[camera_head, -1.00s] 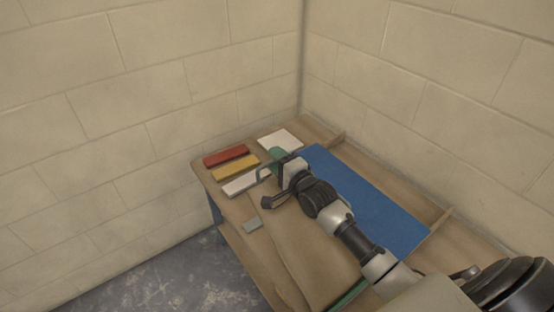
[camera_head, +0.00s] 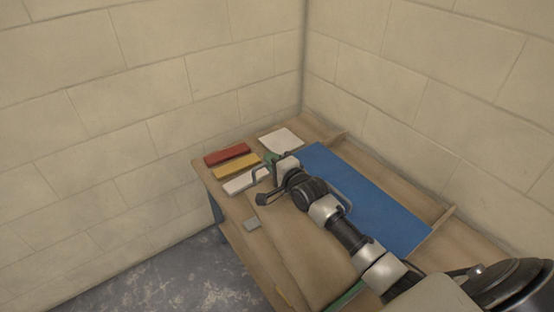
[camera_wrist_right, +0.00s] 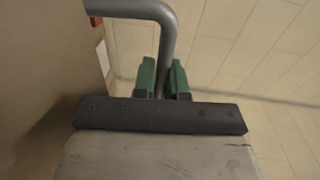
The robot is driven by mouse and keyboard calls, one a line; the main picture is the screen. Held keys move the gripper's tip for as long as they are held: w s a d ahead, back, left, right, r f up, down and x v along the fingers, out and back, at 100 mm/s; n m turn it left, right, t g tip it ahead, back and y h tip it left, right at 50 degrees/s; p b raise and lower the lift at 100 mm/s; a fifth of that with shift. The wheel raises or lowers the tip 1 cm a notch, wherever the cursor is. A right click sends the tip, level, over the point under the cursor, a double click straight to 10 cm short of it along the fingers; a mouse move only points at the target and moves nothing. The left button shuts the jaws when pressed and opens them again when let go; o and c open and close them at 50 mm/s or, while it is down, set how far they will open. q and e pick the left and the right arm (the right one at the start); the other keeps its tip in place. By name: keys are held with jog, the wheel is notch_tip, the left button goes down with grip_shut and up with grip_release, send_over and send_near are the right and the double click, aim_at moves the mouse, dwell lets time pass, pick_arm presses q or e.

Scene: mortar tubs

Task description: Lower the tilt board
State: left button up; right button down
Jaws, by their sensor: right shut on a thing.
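The tilt board (camera_head: 300,240) is a brown panel in the front half of the bench, partly hidden by my right arm. A bent grey tube handle shows on both sides of the arm in the head view (camera_head: 345,188). My right gripper (camera_head: 273,162), with green fingertips, is at the handle's left part. In the right wrist view, the green fingertips (camera_wrist_right: 161,78) stand on either side of the grey tube handle (camera_wrist_right: 168,35) and are shut on it. The brown surface (camera_wrist_right: 50,70) lies to the left there. My left gripper is not in view.
A blue panel (camera_head: 390,215) lies behind my right arm. A red block (camera_head: 227,154), a yellow block (camera_head: 236,166), a white block (camera_head: 240,182) and a white sheet (camera_head: 281,141) sit at the far left end. Walls stand close behind.

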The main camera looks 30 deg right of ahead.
jog(key=w+f+g+b, duration=0.1)
jog(key=w+f+b, duration=0.1)
jog(key=f, duration=0.3)
jog(key=w+f+g+b, duration=0.2)
jog(key=f, duration=0.4)
jog(key=w+a+f+g+b, duration=0.1)
jog(key=w+f+b, duration=0.2)
jog(key=f, duration=0.2)
jog(key=shift+f+h, duration=0.3)
jog(key=shift+f, duration=0.05)
jog(key=shift+w+f+b, duration=0.1)
jog(key=shift+f+b, duration=0.5)
jog(key=shift+f, duration=0.05)
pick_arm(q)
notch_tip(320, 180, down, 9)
pick_arm(e)
jog(key=shift+f, duration=0.25)
jog(key=shift+w+f+b, duration=0.1)
jog(key=shift+f+b, duration=0.25)
jog(key=shift+b, duration=0.15)
jog(key=shift+f, duration=0.2)
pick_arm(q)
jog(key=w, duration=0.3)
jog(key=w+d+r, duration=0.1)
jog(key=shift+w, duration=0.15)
pick_arm(e)
jog(key=shift+s+f, duration=0.1)
jog(key=shift+s, duration=0.1)
